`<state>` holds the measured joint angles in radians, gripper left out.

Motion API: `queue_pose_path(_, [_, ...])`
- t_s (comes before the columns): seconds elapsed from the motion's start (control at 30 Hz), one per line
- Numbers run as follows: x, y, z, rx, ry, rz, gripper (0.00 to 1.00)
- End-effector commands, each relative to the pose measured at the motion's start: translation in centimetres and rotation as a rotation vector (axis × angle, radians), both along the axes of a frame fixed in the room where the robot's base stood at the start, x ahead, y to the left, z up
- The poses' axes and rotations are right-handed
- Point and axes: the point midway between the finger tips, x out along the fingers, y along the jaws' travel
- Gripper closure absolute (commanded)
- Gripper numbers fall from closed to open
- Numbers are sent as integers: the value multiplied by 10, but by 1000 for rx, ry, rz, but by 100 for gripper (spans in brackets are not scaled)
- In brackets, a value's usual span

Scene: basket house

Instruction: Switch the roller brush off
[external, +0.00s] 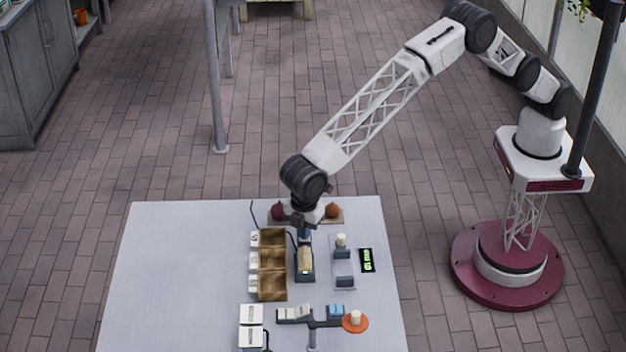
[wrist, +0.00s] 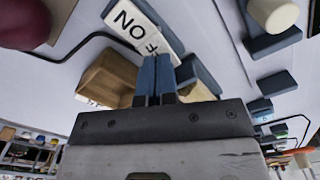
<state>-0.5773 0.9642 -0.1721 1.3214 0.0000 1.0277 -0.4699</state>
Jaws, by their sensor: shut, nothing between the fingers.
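A blue-grey unit with a cream roller-like top (external: 305,258), which looks like the roller brush, stands mid-table. Part of a cream piece (wrist: 198,92) shows behind my gripper in the wrist view. My gripper (external: 303,229) is over the far end of this unit, pointing down. In the wrist view my gripper (wrist: 157,62) has its blue-grey fingers together and empty. Their tips are close to a white label plate (wrist: 135,24) with "ON" upside down and part of another word. I cannot tell whether the fingers touch it. The switch position is not clear.
A brown compartment tray (external: 272,265) with white labels stands left of the unit. A blue-grey stand with a cream knob (external: 341,241) and a green-lit display (external: 367,260) are at right. An orange disc (external: 355,322) and white boxes (external: 251,315) stand in front. The table's left half is clear.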

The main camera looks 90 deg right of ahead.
Motion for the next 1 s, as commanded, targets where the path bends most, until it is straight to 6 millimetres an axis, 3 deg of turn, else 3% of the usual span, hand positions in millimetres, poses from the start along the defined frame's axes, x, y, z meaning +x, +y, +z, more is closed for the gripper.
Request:
queue_pose_path(0.7, [0, 0, -8, -1, 1, 0, 100])
queue_pose_path(1.0, [0, 0, -1, 1, -1, 0, 100])
